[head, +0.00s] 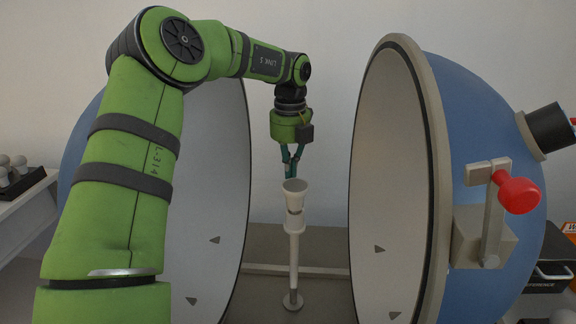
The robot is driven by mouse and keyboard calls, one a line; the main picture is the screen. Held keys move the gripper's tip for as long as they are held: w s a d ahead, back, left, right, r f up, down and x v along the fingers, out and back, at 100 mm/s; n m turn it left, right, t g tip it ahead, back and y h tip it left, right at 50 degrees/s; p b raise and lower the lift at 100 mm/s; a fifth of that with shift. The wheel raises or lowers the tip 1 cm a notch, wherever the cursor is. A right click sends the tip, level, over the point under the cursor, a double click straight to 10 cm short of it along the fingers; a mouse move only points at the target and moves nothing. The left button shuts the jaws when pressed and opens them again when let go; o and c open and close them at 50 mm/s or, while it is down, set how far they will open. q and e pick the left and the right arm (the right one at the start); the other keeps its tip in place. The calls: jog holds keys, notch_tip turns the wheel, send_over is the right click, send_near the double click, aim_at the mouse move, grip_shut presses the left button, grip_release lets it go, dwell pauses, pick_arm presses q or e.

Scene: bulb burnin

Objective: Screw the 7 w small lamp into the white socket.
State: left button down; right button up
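The white socket (294,226) stands upright on a thin white post between the two halves of the sphere. A small pale flared piece, which looks like the lamp (295,189), sits upright at its top with its wide end up. A dark band shows below the flare; I cannot tell how deep it sits. My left gripper (290,174) points down just above and behind the flare. Its green fingers come together at the tips, and I see nothing held between them. Whether the tips touch the rim is unclear. My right gripper is not in view.
The open blue sphere halves, left (215,190) and right (395,180), flank the post closely. A red-knobbed latch (517,195) sticks out at the right. A dark rack (22,184) with several pale bulbs stands at far left. A dark case (551,272) is at far right.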

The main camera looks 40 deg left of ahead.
pick_arm(q)
jog(key=d+m+p, duration=0.2)
jog(key=d+m, duration=0.5)
jog(key=m, duration=1.4)
jog(key=shift+w+d+p, duration=0.2)
jog(key=shift+d+p, duration=0.1)
jog(key=c, duration=1.6)
grip_release()
jog(key=shift+w, duration=0.1)
jog(key=shift+c, duration=0.2)
